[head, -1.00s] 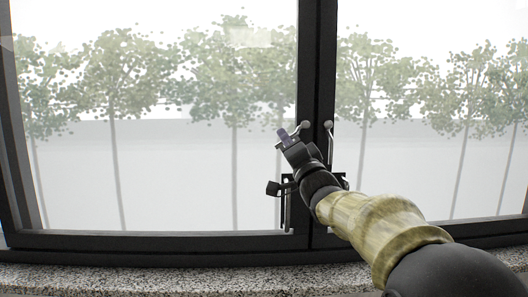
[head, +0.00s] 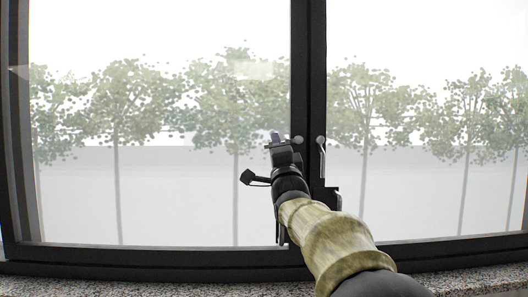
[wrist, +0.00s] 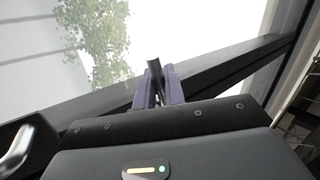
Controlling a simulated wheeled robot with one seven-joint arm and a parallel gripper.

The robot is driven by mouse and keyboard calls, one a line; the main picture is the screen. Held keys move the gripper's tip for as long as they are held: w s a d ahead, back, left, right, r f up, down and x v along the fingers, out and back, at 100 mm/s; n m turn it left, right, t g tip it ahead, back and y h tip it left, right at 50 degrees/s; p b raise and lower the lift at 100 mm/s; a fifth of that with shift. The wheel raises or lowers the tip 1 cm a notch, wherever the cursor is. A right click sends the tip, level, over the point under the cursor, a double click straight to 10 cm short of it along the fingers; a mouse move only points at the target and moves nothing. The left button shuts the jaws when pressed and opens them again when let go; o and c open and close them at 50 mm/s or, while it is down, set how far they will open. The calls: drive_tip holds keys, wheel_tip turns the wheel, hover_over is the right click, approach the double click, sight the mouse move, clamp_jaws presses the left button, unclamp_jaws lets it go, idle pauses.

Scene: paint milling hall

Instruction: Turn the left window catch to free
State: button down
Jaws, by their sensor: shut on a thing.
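The left window catch (head: 298,140) is on the left side of the dark middle post, with a pale round pivot and a thin lever lying about level, pointing left. My gripper (head: 276,138) is at this lever, its body covering much of it. In the wrist view, the purple fingers of my gripper (wrist: 158,92) are closed on the dark lever end of the left catch (wrist: 154,68). The right catch (head: 321,150) is just across the post, its lever hanging down.
The dark middle post (head: 309,80) stands between two large panes. A granite sill (head: 120,285) runs below the frame. A pale curved metal handle (wrist: 17,150) is at lower left in the wrist view. Trees show beyond the glass.

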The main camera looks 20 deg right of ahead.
drive_tip(key=shift+d, duration=0.15)
drive_tip(key=c, duration=1.6)
unclamp_jaws()
drive_tip(key=shift+o, duration=0.2)
drive_tip(key=shift+s, duration=0.1)
drive_tip(key=b+v, duration=0.8)
drive_tip(key=v, duration=0.9)
drive_tip(key=shift+f, duration=0.25)
